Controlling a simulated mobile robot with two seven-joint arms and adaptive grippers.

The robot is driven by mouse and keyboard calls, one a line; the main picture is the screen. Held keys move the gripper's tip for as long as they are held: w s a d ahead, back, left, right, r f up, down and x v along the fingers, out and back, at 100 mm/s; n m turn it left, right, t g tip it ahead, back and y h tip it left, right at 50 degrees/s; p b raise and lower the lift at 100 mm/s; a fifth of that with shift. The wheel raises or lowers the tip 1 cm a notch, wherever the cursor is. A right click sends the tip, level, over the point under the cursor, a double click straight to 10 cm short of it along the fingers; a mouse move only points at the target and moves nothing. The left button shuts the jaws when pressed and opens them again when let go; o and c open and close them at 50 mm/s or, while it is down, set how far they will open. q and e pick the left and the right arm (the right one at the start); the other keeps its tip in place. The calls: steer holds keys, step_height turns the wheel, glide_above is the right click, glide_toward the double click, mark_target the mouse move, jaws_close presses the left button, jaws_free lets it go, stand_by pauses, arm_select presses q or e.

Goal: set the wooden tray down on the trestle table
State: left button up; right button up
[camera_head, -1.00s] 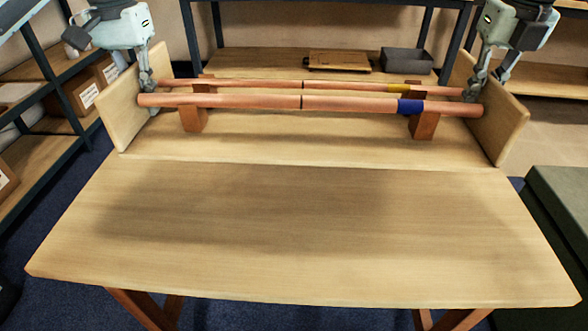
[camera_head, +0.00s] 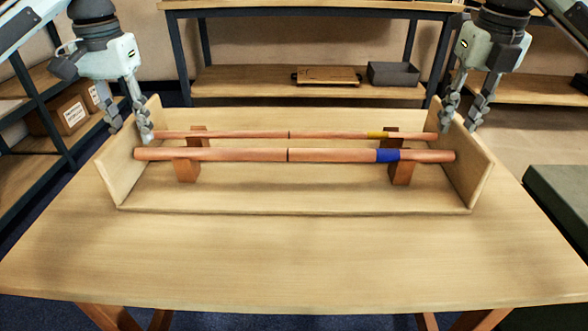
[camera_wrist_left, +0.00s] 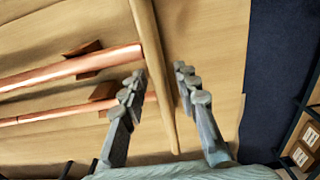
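The wooden tray (camera_head: 300,200) rests on the trestle table (camera_head: 300,265), its upright end boards at left and right. It carries two copper pipe runs on wooden blocks: the front pipe (camera_head: 230,154) has a blue band, the rear pipe (camera_head: 240,134) a yellow one. My left gripper (camera_head: 131,128) is open, with one finger on each side of the left end board; the left wrist view shows the fingers (camera_wrist_left: 160,90) spread apart around that board (camera_wrist_left: 155,60). My right gripper (camera_head: 458,122) is open at the right end board, fingers apart on either side.
A shelf behind the table holds a small wooden board (camera_head: 328,75) and a dark grey bin (camera_head: 393,73). Shelving with cardboard boxes (camera_head: 72,112) stands at the left. A dark green case (camera_head: 560,205) is at the right. The table's front is clear.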

arm_select(q)
step_height(320, 180, up, 12)
arm_select(e)
step_height(320, 180, up, 12)
steer(key=s, duration=0.1)
steer(key=shift+s, duration=0.25)
stand_by(0.8)
steer(key=shift+f, duration=0.1)
